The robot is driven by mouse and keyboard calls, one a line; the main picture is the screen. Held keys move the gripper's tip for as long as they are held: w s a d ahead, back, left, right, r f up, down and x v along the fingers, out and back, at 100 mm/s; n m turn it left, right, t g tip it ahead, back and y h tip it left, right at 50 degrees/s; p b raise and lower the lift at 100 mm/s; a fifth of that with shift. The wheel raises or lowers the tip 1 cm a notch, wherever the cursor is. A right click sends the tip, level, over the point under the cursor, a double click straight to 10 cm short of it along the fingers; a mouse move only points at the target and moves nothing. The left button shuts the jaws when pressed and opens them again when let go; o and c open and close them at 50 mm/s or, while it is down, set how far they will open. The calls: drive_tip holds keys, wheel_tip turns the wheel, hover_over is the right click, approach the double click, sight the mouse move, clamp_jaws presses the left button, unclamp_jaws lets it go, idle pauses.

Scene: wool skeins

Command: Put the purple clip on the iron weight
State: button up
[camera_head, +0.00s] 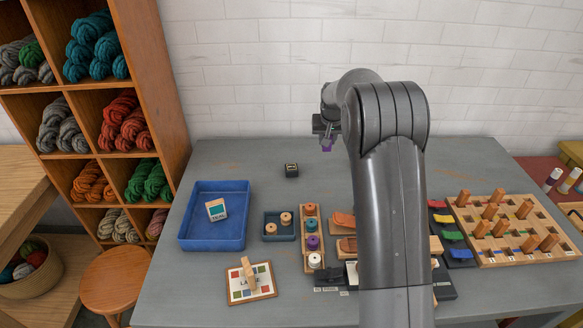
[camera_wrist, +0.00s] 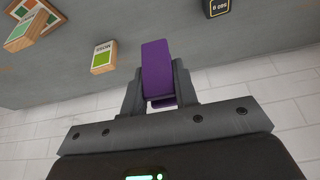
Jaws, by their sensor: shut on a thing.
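The purple clip (camera_wrist: 155,72) is gripped between the two fingers of my gripper (camera_wrist: 160,92) in the wrist view. In the head view a bit of the purple clip (camera_head: 326,148) shows below my gripper (camera_head: 326,138), which is raised above the back of the table. A small black block with a yellowish marking, which looks like the iron weight (camera_head: 291,171), sits on the table, lower and to the left of my gripper. It also shows cut off at the top edge of the wrist view (camera_wrist: 217,7), apart from the clip. Its top looks bare.
A blue tray (camera_head: 184,239) with a labelled block stands at left. A small dark tray (camera_head: 268,237), a wooden rack of spools (camera_head: 313,268) and a peg board (camera_head: 512,259) stand further forward. My arm hides part of the table. The table around the black block is clear.

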drive_tip(key=w+a+f, duration=0.1)
drive_tip(key=a+f, duration=0.1)
drive_tip(key=a, duration=0.2)
drive_tip(key=w+a+f, duration=0.2)
drive_tip(key=a, duration=0.1)
drive_tip(key=w+a+f, duration=0.1)
drive_tip(key=a+f, duration=0.2)
drive_tip(key=a, duration=0.1)
drive_tip(key=shift+w+a, duration=0.2)
drive_tip(key=shift+a, duration=0.15)
drive_tip(key=shift+f, duration=2)
drive_tip(key=o, duration=1)
drive_tip(key=shift+f, duration=0.15)
drive_tip(key=shift+c, duration=0.2)
